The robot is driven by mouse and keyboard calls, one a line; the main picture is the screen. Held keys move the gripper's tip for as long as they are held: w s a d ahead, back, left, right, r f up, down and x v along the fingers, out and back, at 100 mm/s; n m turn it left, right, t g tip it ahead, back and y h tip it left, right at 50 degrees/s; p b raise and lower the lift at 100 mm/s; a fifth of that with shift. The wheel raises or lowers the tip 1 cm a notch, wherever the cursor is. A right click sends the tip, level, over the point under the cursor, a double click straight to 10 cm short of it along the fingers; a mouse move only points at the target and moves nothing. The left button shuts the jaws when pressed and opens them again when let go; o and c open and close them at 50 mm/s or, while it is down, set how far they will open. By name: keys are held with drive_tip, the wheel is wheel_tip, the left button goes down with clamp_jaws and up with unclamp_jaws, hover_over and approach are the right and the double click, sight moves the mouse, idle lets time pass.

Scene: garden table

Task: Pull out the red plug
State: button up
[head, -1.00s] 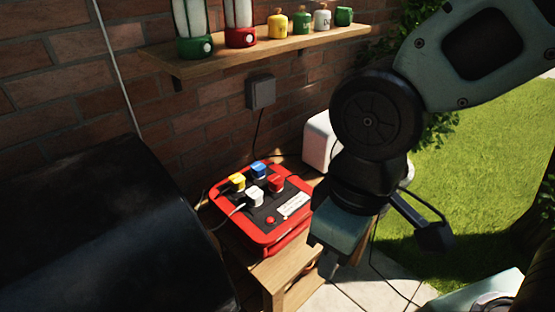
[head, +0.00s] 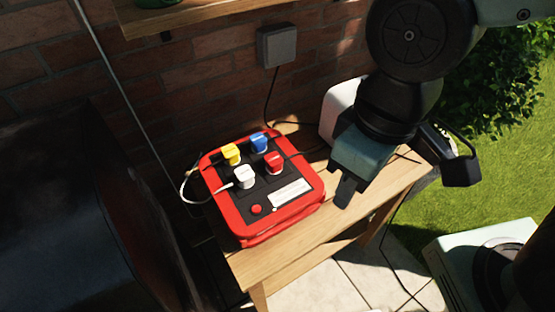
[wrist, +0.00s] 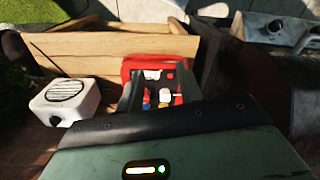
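The red plug (head: 274,163) sits upright in the black top of a red power box (head: 235,220) on a wooden table. It is the front right one of a group, with a white plug (head: 244,177) to its left, a blue plug (head: 259,143) behind and a yellow plug (head: 231,154) at the back left. My gripper (head: 346,193) is to the right of the box, apart from the red plug, and holds nothing. In the wrist view my gripper's (wrist: 157,85) two fingers stand apart, with the plugs showing small between them.
A white label (head: 290,193) and a red button (head: 256,209) are on the box's front. A white cable leaves the white plug. A white speaker-like box (wrist: 66,101) stands on the table. A grey wall box (head: 278,46) is behind; a dark covered object (head: 60,200) is at left.

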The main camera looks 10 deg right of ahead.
drive_tip(key=o, duration=0.6)
drive_tip(key=shift+w+a, duration=0.15)
drive_tip(key=shift+w, duration=0.1)
drive_tip(key=shift+o, duration=0.2)
drive_tip(key=m, duration=0.3)
hover_over(274, 159)
drive_tip(key=shift+h, duration=0.3)
wheel_tip(274, 159, down, 18)
drive_tip(key=shift+s+f, duration=0.1)
drive_tip(key=shift+f, duration=0.15)
drive_tip(key=shift+w+f, duration=0.2)
drive_tip(key=shift+f, duration=0.05)
wheel_tip(274, 159, down, 9)
drive_tip(key=b, duration=0.6)
